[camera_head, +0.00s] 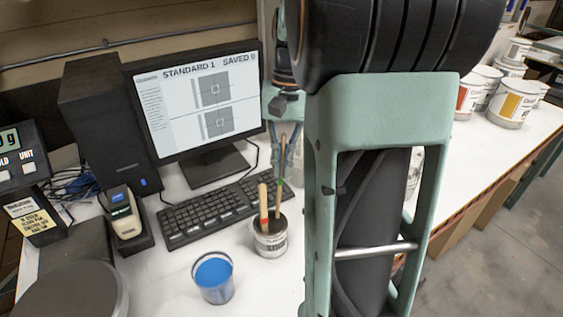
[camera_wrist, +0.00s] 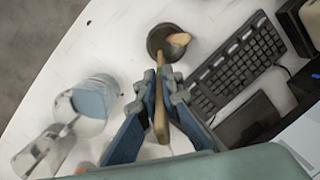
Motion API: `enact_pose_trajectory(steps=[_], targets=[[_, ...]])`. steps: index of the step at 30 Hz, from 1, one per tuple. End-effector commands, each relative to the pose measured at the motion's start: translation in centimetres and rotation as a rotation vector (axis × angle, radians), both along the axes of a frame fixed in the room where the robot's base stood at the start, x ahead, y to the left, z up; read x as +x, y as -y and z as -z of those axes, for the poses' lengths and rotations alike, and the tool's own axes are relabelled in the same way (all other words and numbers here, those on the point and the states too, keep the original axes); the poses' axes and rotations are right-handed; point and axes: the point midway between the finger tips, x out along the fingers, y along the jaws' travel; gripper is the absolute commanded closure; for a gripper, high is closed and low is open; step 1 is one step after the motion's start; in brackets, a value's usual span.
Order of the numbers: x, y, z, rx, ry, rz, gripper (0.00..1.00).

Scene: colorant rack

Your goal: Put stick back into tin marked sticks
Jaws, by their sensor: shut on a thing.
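My gripper (camera_wrist: 165,78) is shut on a wooden stick (camera_wrist: 161,112). In the head view, my gripper (camera_head: 286,155) is partly hidden by my arm, and the held stick (camera_head: 280,178) points down to the mouth of the sticks tin (camera_head: 270,243). The wrist view shows the tin's dark mouth (camera_wrist: 158,43) just beyond the fingertips. The held stick's far end overlaps the mouth; how deep it reaches is unclear.
A cup of blue paint (camera_head: 213,280) stands left of the tin. A keyboard (camera_head: 205,212) and monitor (camera_head: 200,95) lie behind. A small device (camera_head: 122,212) stands at left. Several labelled cans (camera_head: 512,102) stand at the far right. Bare white table surrounds the cup.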

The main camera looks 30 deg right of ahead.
Motion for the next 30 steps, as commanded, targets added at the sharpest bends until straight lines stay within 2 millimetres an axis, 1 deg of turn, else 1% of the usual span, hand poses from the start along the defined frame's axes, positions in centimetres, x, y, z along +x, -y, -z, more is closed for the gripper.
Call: enact_pose_trajectory(steps=[1, 21, 25, 30], targets=[[0.0, -0.1, 0.7, 0.0, 0.0, 0.0, 1.0], [-0.5, -0.8, 6.0, 0.001, -0.001, -0.001, 1.0], [-0.5, -0.9, 6.9, 0.0, 0.0, -0.001, 1.0], [-0.6, -1.0, 7.3, 0.0, 0.0, -0.001, 1.0]])
